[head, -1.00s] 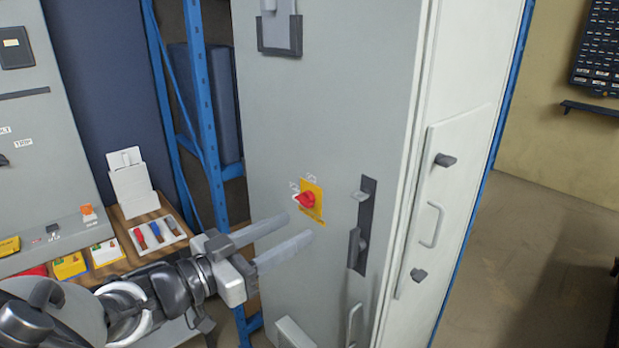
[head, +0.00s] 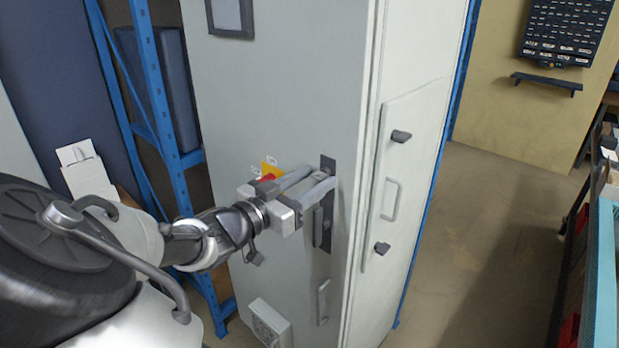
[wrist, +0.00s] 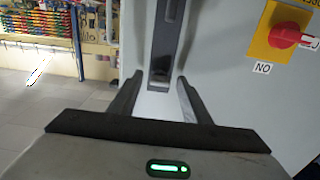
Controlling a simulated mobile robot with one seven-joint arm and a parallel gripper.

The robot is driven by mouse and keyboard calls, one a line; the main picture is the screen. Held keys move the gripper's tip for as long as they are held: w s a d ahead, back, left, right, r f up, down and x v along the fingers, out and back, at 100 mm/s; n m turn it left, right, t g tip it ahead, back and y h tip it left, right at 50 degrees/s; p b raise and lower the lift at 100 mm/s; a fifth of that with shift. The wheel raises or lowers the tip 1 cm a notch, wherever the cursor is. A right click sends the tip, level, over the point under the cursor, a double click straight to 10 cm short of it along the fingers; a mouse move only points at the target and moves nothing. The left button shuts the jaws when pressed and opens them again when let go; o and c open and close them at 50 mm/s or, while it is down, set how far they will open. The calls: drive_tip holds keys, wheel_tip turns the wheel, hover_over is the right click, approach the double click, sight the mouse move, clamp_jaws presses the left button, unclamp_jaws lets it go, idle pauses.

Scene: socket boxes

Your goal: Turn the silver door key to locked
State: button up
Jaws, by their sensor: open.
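A dark lock plate (head: 328,162) is fixed upright on the front of the grey cabinet (head: 285,80). The silver door key is at its upper part, largely hidden by my fingers in the head view. In the wrist view a small grey piece, apparently the key (wrist: 158,74), sits on the plate (wrist: 160,45) between the fingertips. I cannot tell its turn angle or whether the fingers touch it. My gripper (head: 323,174) is open, its fingers either side of the key, also seen in the wrist view (wrist: 157,82). A dark handle (head: 318,227) is below.
A red rotary switch (wrist: 284,35) on a yellow plate sits beside the lock plate, close to my gripper. A pull handle (head: 323,302) and a vented box (head: 270,322) are lower on the door. The floor to the right is clear.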

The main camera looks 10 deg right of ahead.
drive_tip(key=c, duration=1.1)
drive_tip(key=shift+o, duration=0.3)
drive_tip(key=shift+n, duration=0.3)
drive_tip(key=n, duration=0.4)
drive_tip(key=n+p, duration=0.1)
drive_tip(key=n, duration=0.4)
drive_tip(key=shift+r, duration=0.1)
drive_tip(key=n+p, duration=0.2)
drive_tip(key=n, duration=0.2)
drive_tip(key=shift+n+p, duration=0.7)
drive_tip(key=shift+n, duration=1.4)
